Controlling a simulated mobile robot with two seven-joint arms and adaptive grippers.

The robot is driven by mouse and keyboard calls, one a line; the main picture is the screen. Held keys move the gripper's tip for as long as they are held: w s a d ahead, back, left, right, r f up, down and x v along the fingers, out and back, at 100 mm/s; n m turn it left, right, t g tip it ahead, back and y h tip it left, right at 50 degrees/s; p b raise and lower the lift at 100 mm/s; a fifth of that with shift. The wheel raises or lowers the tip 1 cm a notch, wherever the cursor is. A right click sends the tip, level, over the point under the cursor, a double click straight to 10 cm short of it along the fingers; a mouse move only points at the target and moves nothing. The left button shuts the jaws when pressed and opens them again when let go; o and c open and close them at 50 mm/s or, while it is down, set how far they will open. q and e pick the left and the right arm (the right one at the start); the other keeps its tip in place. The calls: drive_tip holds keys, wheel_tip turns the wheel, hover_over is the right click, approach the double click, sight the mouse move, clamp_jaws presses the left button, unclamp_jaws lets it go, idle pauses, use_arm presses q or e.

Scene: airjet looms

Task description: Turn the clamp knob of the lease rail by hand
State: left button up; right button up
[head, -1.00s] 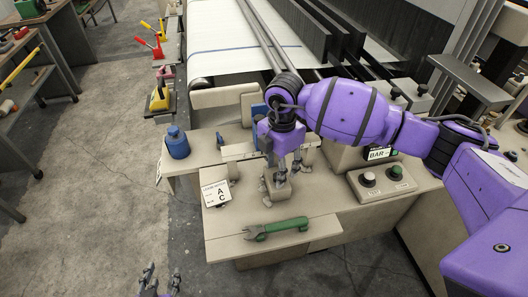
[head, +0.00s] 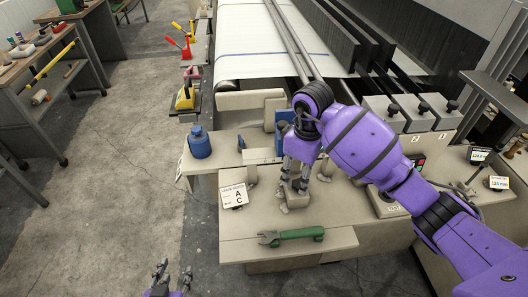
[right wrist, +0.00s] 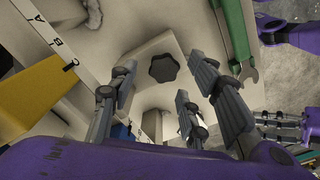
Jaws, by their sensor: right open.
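The clamp knob (right wrist: 164,67) is a dark, lobed knob on a pale block (right wrist: 150,48), seen in the right wrist view. In the head view the block (head: 294,201) stands on the machine's ledge, and the fingers mostly hide the knob. My right gripper (head: 295,182) points down over it. In the right wrist view its fingers (right wrist: 165,100) are spread around the knob, with no clear contact. A lettered white scale (right wrist: 63,48) lies beside the block in that view. My left gripper (head: 170,279) is low in the head view, open and empty, away from the ledge.
A green wrench (head: 291,236) lies on the front shelf. A card marked A and C (head: 234,196) stands left of the block. A blue bottle (head: 199,143) stands on the left ledge. Grey floor (head: 110,200) is clear at left.

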drive_tip(key=shift+f, duration=0.1)
drive_tip(key=shift+f, duration=0.9)
clamp_jaws()
drive_tip(key=shift+o, duration=0.4)
unclamp_jaws()
drive_tip(key=shift+w+r, duration=0.1)
drive_tip(key=shift+r, duration=2.9)
